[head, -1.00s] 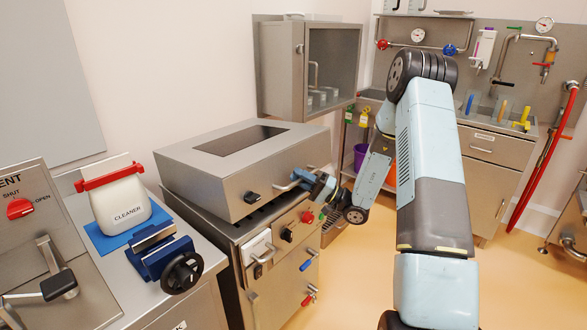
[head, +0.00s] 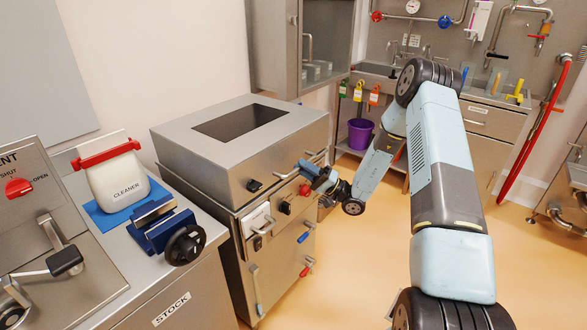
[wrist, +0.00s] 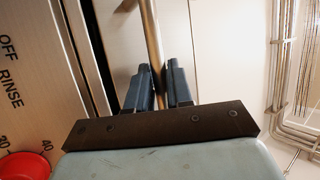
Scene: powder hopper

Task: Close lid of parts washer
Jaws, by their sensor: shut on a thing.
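The parts washer is a steel cabinet (head: 277,262) with a box-shaped lid (head: 215,172) that has a dark window in its top. The lid sits low over the cabinet, with a narrow dark seam along the front. My gripper (head: 306,168) is at the right part of the lid's front, shut on the lid's bar handle (head: 286,173). In the wrist view, the two dark fingers of my gripper (wrist: 161,88) stand on either side of the handle bar (wrist: 151,35). A dark slit shows between the lid (wrist: 215,50) and the control panel (wrist: 35,80).
The panel below the lid has a red knob (head: 305,189) and a black knob (head: 285,208). A blue vise (head: 160,228) and a cleaner jug (head: 118,182) stand on the left bench. A wall cabinet (head: 300,50) hangs behind the lid. A purple bucket (head: 360,133) stands behind my arm.

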